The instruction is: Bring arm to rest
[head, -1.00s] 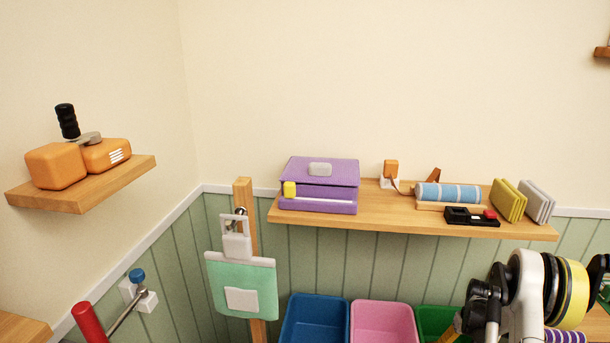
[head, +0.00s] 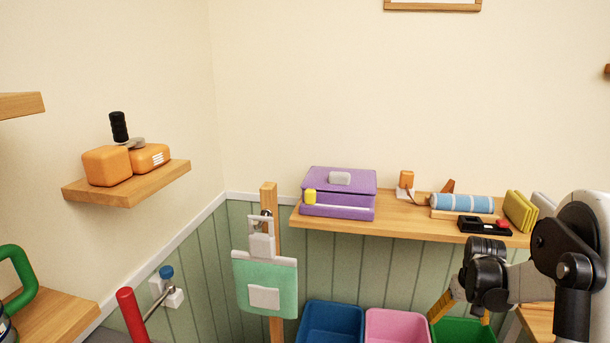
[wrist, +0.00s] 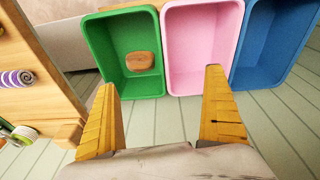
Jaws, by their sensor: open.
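My gripper (wrist: 162,115) is open and empty. Its two yellow fingers are spread apart in the wrist view, with the bins beyond them. In the head view my gripper (head: 462,308) hangs at the lower right, above the green bin (head: 465,333) and in front of the shelf. My arm is bent, its white and black links at the right edge. In the wrist view the green bin (wrist: 95,45) holds a brown rounded block (wrist: 140,61). The pink bin (wrist: 200,84) and the blue bin (wrist: 280,84) look empty there.
A wall shelf (head: 400,219) bears a purple box (head: 345,181), a blue roll (head: 465,202) and yellow and grey pads. A left shelf (head: 125,194) holds an orange device. A green pouch (head: 255,273) hangs on a wooden post (head: 268,200).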

